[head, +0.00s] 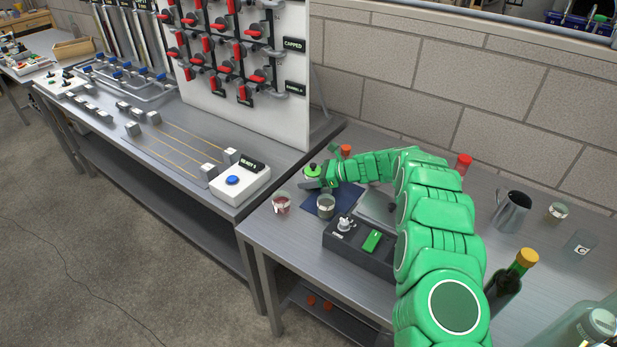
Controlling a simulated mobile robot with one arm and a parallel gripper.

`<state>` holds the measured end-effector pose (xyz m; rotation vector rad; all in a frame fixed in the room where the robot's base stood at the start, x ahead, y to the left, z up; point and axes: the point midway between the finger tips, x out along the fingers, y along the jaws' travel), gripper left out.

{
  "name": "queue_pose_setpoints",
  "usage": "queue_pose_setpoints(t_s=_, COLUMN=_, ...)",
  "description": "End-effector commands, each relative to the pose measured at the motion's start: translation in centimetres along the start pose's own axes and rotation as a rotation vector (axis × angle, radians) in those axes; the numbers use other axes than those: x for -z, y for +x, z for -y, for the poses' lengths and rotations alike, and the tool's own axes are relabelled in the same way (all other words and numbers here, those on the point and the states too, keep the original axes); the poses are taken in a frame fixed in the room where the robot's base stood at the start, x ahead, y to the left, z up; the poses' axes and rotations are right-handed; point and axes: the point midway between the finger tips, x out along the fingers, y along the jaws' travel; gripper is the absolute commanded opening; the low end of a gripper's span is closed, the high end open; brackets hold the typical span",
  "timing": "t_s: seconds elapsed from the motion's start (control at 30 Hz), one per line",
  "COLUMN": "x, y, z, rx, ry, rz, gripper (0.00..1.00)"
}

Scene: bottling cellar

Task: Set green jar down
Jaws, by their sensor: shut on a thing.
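My gripper (314,182) is at the far left end of the right-hand table, near its back edge. It is shut on a small jar with a green top (313,170), which I take to be the green jar. The fingers and arm hide part of it, and I cannot tell whether its base touches the table. A dark blue mat (347,197) lies just in front of the gripper. A small glass jar (326,207) with dull contents stands at the mat's front, and a glass jar with red contents (281,205) stands to its left.
A black box with a green switch (371,241) stands in front of the mat. A white box with a blue button (240,182) sits on the left bench. A metal jug (511,212), an orange-capped bottle (508,280) and glass jars (557,212) stand at the right.

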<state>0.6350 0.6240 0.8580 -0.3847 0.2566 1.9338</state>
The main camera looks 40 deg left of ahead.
Motion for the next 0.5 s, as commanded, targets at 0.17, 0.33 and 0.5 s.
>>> queue_pose_setpoints(t_s=0.17, x=0.32, y=0.12, z=0.02, rx=0.000, ry=0.000, rz=0.000, gripper=0.62)
queue_pose_setpoints(t_s=0.33, x=0.29, y=0.11, z=0.01, rx=0.000, ry=0.000, rz=0.000, gripper=0.86)
queue_pose_setpoints(t_s=0.5, x=0.31, y=0.12, z=0.00, rx=0.000, ry=0.000, rz=0.000, gripper=0.86)
